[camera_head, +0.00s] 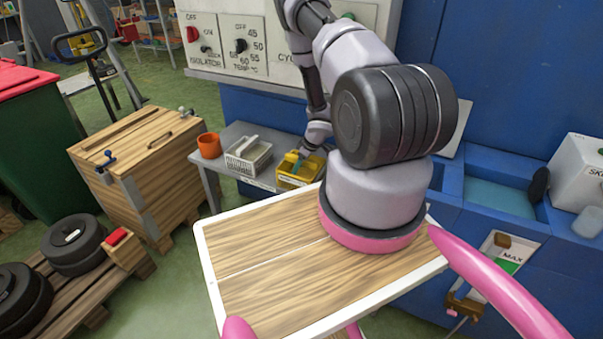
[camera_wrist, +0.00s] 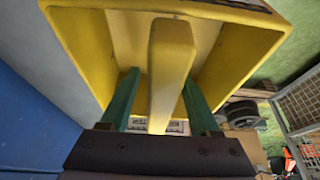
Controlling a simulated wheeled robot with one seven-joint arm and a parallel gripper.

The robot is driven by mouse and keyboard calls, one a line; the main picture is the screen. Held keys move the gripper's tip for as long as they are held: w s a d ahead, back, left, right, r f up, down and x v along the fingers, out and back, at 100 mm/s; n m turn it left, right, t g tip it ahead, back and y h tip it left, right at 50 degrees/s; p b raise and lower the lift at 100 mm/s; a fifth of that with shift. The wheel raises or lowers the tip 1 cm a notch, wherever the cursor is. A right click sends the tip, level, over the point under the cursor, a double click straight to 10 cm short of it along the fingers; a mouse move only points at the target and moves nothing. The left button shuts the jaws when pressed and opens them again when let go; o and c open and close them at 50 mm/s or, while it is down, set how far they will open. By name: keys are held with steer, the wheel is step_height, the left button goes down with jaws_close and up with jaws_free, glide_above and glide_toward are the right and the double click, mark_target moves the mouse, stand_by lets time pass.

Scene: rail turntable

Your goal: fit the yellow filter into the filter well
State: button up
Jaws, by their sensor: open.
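The yellow filter (camera_head: 298,181) is an open box with a central bar handle, standing at the right end of a low grey shelf. In the wrist view the yellow filter (camera_wrist: 82,55) fills the upper middle. My gripper (camera_head: 297,158) is at the filter, its green fingers open. In the wrist view my gripper (camera_wrist: 160,78) has one finger on each side of the bar handle, with the handle between them. I cannot tell whether either finger touches it. A recess with a pale blue bottom (camera_head: 497,197) is in the blue console at right; I cannot tell whether this is the filter well.
A grey-white basket (camera_head: 247,155) stands beside the filter, with an orange cup (camera_head: 209,145) to its left. A wooden crate (camera_head: 145,165) is left of the shelf. A control panel (camera_head: 240,45) rises behind. A white box (camera_head: 580,165) is at far right.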

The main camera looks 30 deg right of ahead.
steer(key=shift+f, duration=0.25)
stand_by(0.3)
jaws_close()
stand_by(1.4)
